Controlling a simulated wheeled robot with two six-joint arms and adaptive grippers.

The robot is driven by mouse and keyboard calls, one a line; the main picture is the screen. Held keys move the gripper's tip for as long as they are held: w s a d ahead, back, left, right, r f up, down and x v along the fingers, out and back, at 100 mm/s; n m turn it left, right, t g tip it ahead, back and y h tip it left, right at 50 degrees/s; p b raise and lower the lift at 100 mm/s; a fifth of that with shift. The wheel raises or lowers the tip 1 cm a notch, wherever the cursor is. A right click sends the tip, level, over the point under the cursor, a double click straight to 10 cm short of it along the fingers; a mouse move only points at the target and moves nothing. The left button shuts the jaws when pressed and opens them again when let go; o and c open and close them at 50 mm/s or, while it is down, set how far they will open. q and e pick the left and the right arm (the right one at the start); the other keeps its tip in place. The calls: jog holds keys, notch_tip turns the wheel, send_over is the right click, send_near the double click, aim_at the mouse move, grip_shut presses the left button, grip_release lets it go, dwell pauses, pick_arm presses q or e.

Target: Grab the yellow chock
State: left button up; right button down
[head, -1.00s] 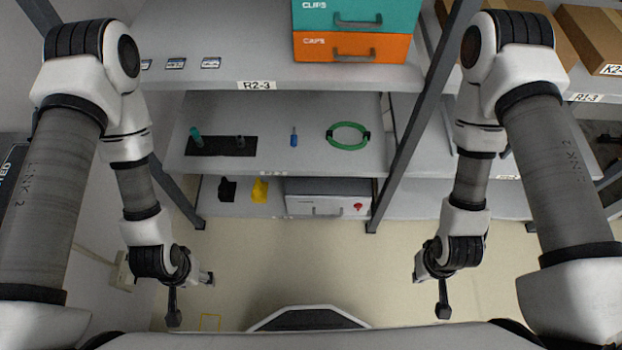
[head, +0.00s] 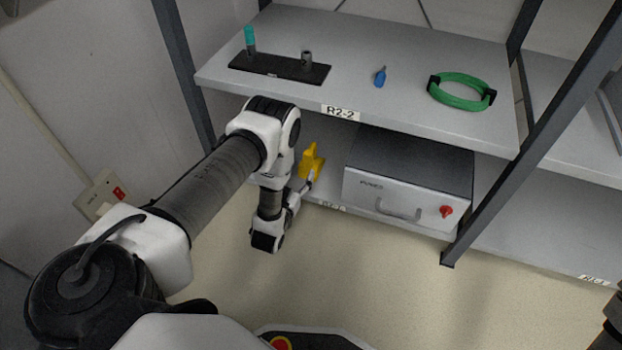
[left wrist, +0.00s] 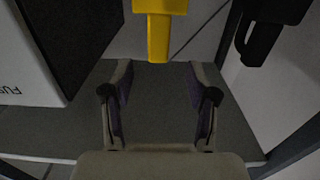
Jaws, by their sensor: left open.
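The yellow chock (head: 311,160) stands on the lower shelf, left of the grey box, partly hidden by my left arm in the head view. My left gripper (head: 307,183) is just in front of it at the shelf's front edge. In the left wrist view the yellow chock (left wrist: 158,32) is at the top middle, ahead of the open fingers of the left gripper (left wrist: 160,82). It lines up with the gap between them, and nothing is held.
A grey box (head: 408,185) marked FUSES with a red knob stands right of the chock; it also shows at left in the wrist view (left wrist: 30,65). The upper shelf (head: 350,100) hangs over this space.

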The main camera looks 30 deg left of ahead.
aim_at(307, 159)
pick_arm(q)
jog(key=b+x, duration=0.4)
jog(key=x, duration=0.3)
jog(key=shift+w+b, duration=0.25)
jog(key=shift+b, duration=0.1)
jog(key=shift+w+r, duration=0.15)
jog(key=shift+r, duration=0.1)
jog(key=shift+c, duration=0.3)
grip_shut()
